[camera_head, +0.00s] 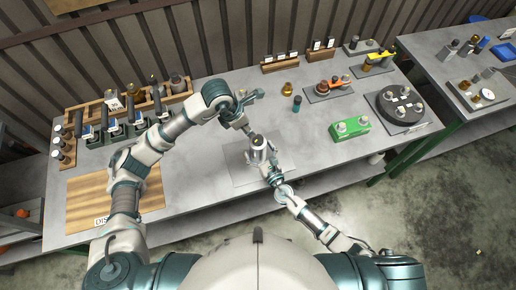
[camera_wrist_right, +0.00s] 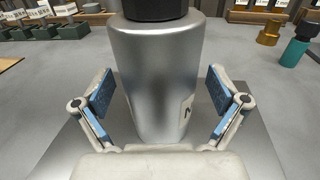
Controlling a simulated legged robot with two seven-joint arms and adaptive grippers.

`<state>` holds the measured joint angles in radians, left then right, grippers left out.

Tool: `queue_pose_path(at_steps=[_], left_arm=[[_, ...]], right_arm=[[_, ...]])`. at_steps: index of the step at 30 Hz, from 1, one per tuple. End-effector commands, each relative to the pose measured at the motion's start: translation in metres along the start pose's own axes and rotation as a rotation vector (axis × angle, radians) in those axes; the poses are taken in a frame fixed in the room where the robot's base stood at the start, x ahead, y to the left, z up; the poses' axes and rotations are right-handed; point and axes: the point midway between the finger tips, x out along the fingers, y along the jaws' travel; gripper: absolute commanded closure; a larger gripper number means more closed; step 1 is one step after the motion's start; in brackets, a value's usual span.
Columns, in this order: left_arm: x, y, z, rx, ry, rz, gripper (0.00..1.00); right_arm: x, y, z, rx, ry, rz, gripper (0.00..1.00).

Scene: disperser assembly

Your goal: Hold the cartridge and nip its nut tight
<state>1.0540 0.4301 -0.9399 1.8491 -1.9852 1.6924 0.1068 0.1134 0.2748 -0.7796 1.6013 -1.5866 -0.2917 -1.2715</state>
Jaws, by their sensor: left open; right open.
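The cartridge (camera_head: 260,153) is a silver cylinder standing upright on a grey plate on the bench. In the right wrist view its smooth metal body (camera_wrist_right: 155,75) fills the middle, with a dark round part (camera_wrist_right: 155,8) on top that is cut off by the frame. I cannot tell if that part is the nut. My right gripper (camera_head: 270,170) is open, with its blue-padded fingers on either side of the cartridge and gaps to both sides. My left gripper (camera_head: 249,130) is open, just above the cartridge top; its fingertips are small and partly hidden.
A wooden board (camera_head: 115,200) lies at the left of the bench. Wooden racks with bottles (camera_head: 130,100) stand behind it. A green block (camera_head: 349,129) and a dark round fixture (camera_head: 404,106) are at the right. A brass piece (camera_head: 287,89) and a teal piece (camera_head: 297,103) stand behind the cartridge.

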Motion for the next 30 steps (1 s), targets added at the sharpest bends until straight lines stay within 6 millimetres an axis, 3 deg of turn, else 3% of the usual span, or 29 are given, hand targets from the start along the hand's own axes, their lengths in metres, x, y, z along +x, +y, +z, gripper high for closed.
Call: queue_pose_path(at_steps=[7,18,19,20,26,30], left_arm=[[0.0000,0.0001,-0.0002,0.000,0.000,0.000,0.58],[0.0001,0.0002,-0.0001,0.000,0.000,0.000,0.58],[0.0001,0.0002,-0.0001,0.000,0.000,0.000,0.58],[0.0001,0.0002,-0.0001,0.000,0.000,0.000,0.58],[0.0001,0.0002,-0.0001,0.000,0.000,0.000,0.58],[0.0001,0.0001,0.0000,0.000,0.000,0.000,0.58]], right_arm=[[0.0008,0.0002,0.0002,0.000,0.000,0.000,0.03],[0.0006,-0.0001,0.0001,0.000,0.000,0.000,0.96],[0.0006,-0.0001,0.0001,0.000,0.000,0.000,1.00],[0.0006,-0.0001,0.0001,0.000,0.000,0.000,0.41],[0.0006,-0.0001,0.0000,0.000,0.000,0.000,0.91],[0.0006,-0.0002,0.0000,0.000,0.000,0.000,0.92]])
